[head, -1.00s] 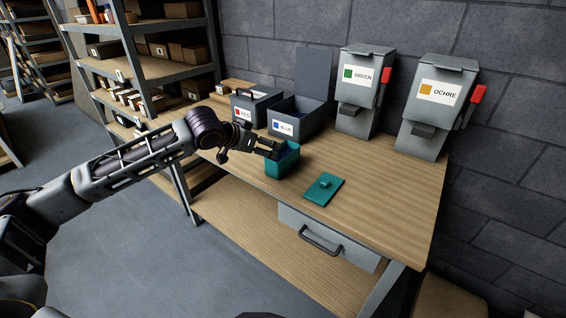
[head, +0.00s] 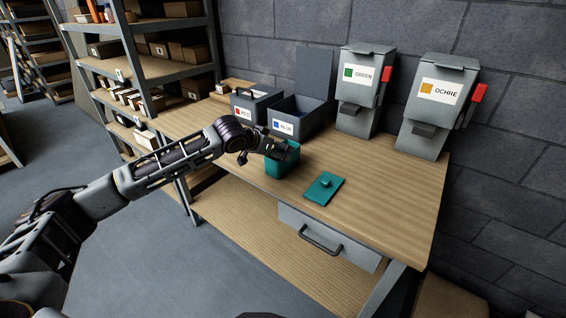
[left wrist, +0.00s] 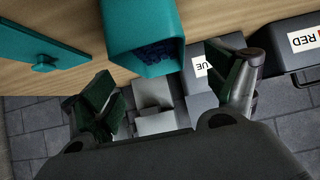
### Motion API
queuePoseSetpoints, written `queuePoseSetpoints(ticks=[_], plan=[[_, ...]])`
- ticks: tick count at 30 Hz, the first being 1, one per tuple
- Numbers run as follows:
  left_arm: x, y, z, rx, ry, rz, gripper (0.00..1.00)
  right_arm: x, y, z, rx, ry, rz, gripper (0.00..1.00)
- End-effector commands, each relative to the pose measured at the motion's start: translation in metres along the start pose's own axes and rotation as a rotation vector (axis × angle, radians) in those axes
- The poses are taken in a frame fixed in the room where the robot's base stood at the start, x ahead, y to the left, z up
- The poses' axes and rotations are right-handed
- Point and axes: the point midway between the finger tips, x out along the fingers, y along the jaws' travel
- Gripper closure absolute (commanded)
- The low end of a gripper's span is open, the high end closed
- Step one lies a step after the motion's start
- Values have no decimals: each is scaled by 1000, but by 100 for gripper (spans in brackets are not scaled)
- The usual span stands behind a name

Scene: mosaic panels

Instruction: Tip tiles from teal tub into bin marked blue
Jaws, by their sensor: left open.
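The teal tub (head: 282,169) stands upright on the workbench in front of the bin marked blue (head: 290,133). In the left wrist view the tub (left wrist: 138,22) shows dark blue tiles (left wrist: 158,53) inside. My left gripper (head: 277,149) is open at the tub's top edge in the head view, covering part of its opening. In the left wrist view the spread fingers (left wrist: 170,90) have the tub's end between and beyond them; I cannot tell whether they touch it. The blue bin's lid is raised, and its label is partly hidden there. My right gripper is out of view.
A teal lid (head: 323,189) with a knob lies flat on the bench right of the tub. The red bin (head: 250,105) stands left of the blue one. The green (head: 358,95) and ochre (head: 433,110) dispensers stand at the back right. The bench's front right is clear.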

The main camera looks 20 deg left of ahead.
Motion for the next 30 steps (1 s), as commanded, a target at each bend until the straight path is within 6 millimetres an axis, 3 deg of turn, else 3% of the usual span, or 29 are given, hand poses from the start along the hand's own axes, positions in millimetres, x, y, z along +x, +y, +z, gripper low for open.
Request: queuePoseSetpoints(ticks=[14, 30], plan=[[4, 0, 0, 0, -1, 0, 12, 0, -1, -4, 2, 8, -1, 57], [50, 2, 1, 0, 0, 0, 12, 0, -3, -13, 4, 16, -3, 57]])
